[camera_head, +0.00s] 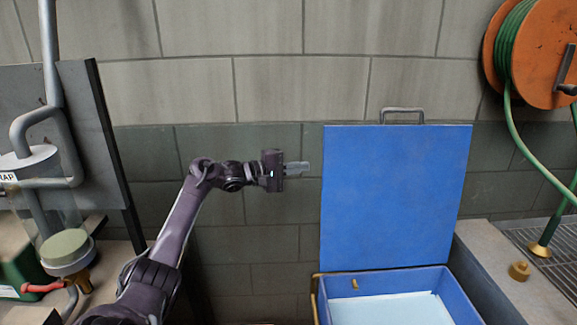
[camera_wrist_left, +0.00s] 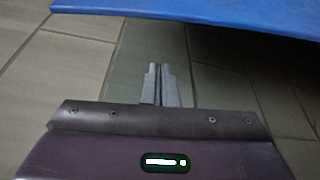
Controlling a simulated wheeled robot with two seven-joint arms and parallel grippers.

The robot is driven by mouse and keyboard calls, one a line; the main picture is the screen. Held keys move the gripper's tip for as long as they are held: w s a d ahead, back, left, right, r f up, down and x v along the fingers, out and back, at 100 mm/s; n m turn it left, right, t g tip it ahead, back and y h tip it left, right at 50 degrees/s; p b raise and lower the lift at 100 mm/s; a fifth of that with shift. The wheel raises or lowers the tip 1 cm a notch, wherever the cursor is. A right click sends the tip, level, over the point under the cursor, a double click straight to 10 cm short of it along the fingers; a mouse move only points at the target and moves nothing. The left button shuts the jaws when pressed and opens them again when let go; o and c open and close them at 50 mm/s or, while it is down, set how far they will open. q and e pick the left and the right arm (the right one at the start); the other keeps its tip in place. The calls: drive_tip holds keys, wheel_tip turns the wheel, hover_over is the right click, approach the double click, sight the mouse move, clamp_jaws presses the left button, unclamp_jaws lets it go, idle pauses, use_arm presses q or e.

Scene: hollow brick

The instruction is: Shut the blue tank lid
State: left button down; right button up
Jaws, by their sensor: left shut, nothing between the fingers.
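The blue tank lid (camera_head: 395,195) stands open and upright at the back of the blue tank (camera_head: 455,298), with a grey handle (camera_head: 402,112) on its top edge. The tank holds something pale (camera_head: 392,310). My left gripper (camera_head: 303,168) is shut and empty, a little left of the lid's left edge, at about its upper half. In the left wrist view the closed fingers (camera_wrist_left: 160,72) point at the tiled wall, and the lid's blue edge (camera_wrist_left: 230,15) crosses the top. I see no contact with the lid. My right gripper is not in view.
A hose reel (camera_head: 540,50) with green hose hangs at the upper right. A stone ledge (camera_head: 500,270) with a brass fitting (camera_head: 520,270) lies right of the tank. Pipes and a glass vessel (camera_head: 60,215) stand at the left. The tiled wall is close behind.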

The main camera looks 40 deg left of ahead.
use_arm(q)
drive_tip(key=d+p, duration=0.1)
drive_tip(key=d, duration=0.1)
drive_tip(key=w+d+p, duration=0.1)
drive_tip(key=d+p, duration=0.1)
drive_tip(key=shift+w+d+r, duration=0.15)
drive_tip(key=shift+w+d, duration=0.05)
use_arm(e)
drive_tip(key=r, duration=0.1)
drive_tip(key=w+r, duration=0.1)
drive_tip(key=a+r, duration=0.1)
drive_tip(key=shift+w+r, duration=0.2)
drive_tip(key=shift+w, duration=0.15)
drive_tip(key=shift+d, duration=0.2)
use_arm(q)
drive_tip(key=shift+d, duration=0.1)
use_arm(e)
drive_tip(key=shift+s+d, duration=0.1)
